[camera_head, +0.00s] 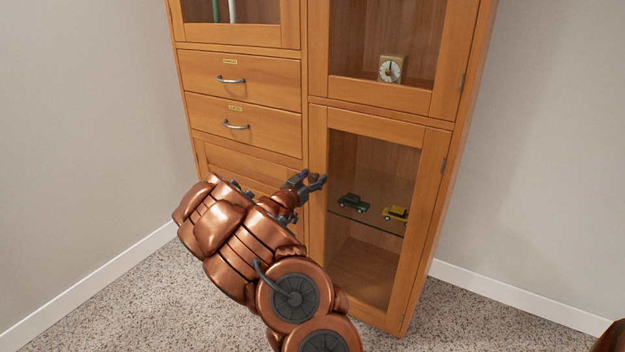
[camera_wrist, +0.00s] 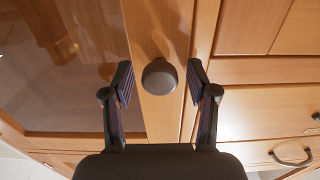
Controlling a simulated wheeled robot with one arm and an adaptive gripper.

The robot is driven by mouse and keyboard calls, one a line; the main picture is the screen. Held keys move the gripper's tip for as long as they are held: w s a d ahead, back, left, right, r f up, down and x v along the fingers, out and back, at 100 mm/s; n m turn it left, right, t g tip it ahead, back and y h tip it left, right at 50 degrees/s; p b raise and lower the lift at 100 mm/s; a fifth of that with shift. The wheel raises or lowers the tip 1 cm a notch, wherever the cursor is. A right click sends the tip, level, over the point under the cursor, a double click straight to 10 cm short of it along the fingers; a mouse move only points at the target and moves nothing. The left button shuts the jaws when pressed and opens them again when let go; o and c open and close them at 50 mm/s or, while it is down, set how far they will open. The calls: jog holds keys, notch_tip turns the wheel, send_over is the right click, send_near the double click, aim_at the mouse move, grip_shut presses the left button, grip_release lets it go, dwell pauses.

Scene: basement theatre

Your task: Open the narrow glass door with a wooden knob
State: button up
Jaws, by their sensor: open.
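The narrow glass door (camera_head: 428,205) is the lower right door of a wooden cabinet, with hinges on its right edge. It looks closed. Its round knob (camera_wrist: 159,76) sits on the door's left stile (camera_wrist: 158,118); it looks dark in the wrist view. My gripper (camera_head: 313,181) is at that stile in the head view, largely hiding the knob there. In the wrist view my gripper (camera_wrist: 160,82) is open, with one finger on each side of the knob and a visible gap to both.
Behind the glass, a green toy car (camera_head: 353,202) and a yellow toy car (camera_head: 396,213) stand on a shelf. A small clock (camera_head: 391,68) is behind the upper door. Drawers with metal handles (camera_head: 236,126) are at left. Carpet (camera_head: 475,318) lies clear in front, right.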

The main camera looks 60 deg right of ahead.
grip_shut()
dwell(0.6)
